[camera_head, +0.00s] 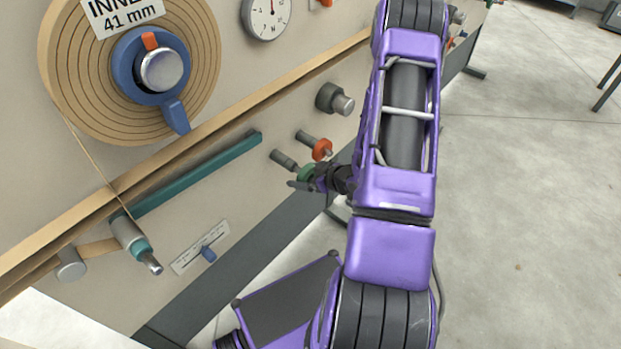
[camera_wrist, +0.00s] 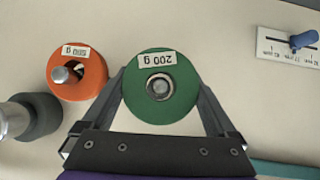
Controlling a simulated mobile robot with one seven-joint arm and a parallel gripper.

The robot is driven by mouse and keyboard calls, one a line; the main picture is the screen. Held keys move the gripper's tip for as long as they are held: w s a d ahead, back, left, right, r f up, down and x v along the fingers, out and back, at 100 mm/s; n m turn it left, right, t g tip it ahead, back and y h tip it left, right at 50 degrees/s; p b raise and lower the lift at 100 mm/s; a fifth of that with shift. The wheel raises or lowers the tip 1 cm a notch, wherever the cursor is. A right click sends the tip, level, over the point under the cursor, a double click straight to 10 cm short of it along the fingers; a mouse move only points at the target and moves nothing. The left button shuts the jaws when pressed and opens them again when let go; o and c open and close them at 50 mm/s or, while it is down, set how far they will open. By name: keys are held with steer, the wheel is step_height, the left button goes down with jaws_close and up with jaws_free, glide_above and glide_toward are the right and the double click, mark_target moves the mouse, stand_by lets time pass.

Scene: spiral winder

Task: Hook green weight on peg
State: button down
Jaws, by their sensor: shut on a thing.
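The green weight (camera_wrist: 160,114) is a round disc with a central hole and a "200 g" label, upside down in the wrist view. My gripper (camera_wrist: 160,86) is shut on it, one finger on each side. A round grey metal end (camera_wrist: 160,88) shows in the middle of the hole; I cannot tell whether the peg passes through or only lines up behind. In the head view the green weight (camera_head: 306,173) is partly hidden by my gripper (camera_head: 305,181). It is at the outer end of a grey peg (camera_head: 283,158) on the panel.
A slider scale with a blue handle (camera_wrist: 303,39) is at the upper right of the wrist view.

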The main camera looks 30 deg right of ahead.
mark_target(295, 169)
steer(key=shift+w+a, duration=0.3)
steer(key=shift+w, duration=0.45)
steer(key=shift+w+a, duration=0.25)
steer(key=shift+w, duration=0.5)
steer(key=shift+w+a+f, duration=0.1)
steer(key=shift+w+f, duration=0.1)
steer(key=shift+w, duration=0.1)
jaws_free()
steer(key=shift+s, duration=0.1)
steer(key=p+v, duration=0.2)
steer(key=v, duration=1.5)
